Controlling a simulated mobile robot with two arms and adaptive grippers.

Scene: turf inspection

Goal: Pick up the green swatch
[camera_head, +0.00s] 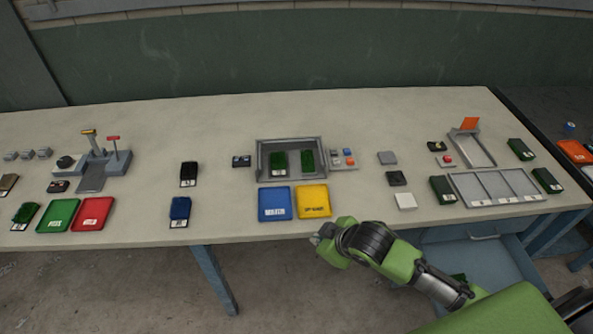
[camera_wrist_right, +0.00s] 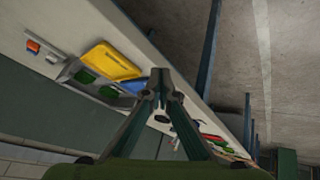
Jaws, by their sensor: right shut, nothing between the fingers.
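Several dark green swatches lie on the table; which one is meant cannot be told. Two lie in the grey tray (camera_head: 291,143) at the middle: a left swatch (camera_head: 278,163) and a right swatch (camera_head: 307,160). One green swatch (camera_head: 25,215) is at the far left. Others (camera_head: 442,189) (camera_head: 546,180) (camera_head: 521,149) lie at the right, around a grey sectioned tray (camera_head: 496,187). My right gripper (camera_head: 316,239) is by the table's front edge, apart from the swatches. In the right wrist view its fingers (camera_wrist_right: 160,77) are together and empty. My left gripper is not in view.
A blue tray (camera_head: 274,204) and a yellow tray (camera_head: 313,201) sit in front of the grey tray. A green tray (camera_head: 58,215) and a red tray (camera_head: 93,213) are at left. Small blocks and a button box (camera_head: 343,158) stand nearby. The table's centre-left is mostly clear.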

